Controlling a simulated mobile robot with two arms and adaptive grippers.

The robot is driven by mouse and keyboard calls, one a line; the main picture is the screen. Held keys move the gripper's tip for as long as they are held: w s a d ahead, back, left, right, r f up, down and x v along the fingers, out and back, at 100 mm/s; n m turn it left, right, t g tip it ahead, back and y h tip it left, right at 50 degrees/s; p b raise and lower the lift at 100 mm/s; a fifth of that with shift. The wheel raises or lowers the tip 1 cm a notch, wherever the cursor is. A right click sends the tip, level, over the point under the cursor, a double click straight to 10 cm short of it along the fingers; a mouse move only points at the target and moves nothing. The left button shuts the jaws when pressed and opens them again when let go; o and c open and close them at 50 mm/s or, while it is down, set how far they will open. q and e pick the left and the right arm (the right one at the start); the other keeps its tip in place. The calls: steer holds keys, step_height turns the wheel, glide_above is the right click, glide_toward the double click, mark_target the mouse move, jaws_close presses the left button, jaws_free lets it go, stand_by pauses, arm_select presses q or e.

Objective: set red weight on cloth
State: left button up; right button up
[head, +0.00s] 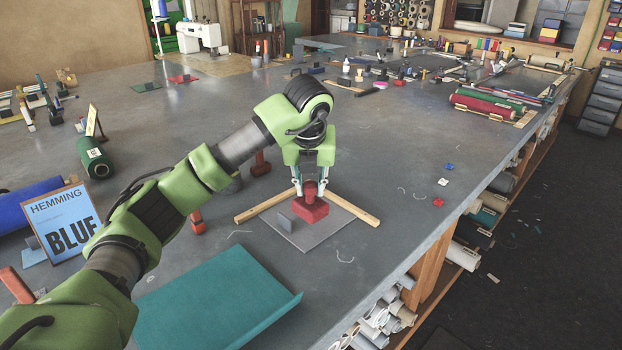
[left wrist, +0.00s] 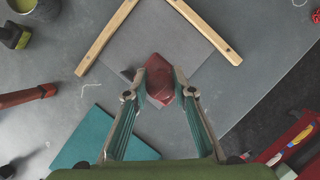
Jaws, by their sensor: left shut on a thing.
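The red weight (head: 311,209) is a red block with a knob on top. My left gripper (head: 311,188) points down and is shut on the weight, over a grey square mat (head: 305,237). The weight also shows between the fingertips (left wrist: 160,93) in the left wrist view (left wrist: 158,68). I cannot tell whether its base touches the mat. The teal cloth (head: 215,305) lies flat on the table at the near side, its right edge slightly curled; part of it shows in the left wrist view (left wrist: 75,140). My right gripper is not in view.
Two wooden strips (head: 350,208) meet in a corner behind the mat. A small grey upright tab (head: 285,221) stands beside the weight. A HEMMING BLUE sign (head: 60,222) and green roll (head: 95,158) are at left. The table's right edge drops to shelves; tabletop right of the mat is mostly clear.

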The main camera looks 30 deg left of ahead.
mark_target(310, 199)
arm_select(q)
steer(key=shift+w+a+f, duration=0.3)
steer(key=shift+w+f, duration=0.4)
step_height(310, 199, down, 2)
steer(key=shift+f+p, duration=0.1)
steer(key=shift+p, duration=0.5)
steer(key=shift+f, duration=0.45)
steer(key=o, duration=1)
steer(key=shift+f, duration=0.25)
steer(key=shift+o, duration=0.6)
steer(key=shift+s, duration=0.15)
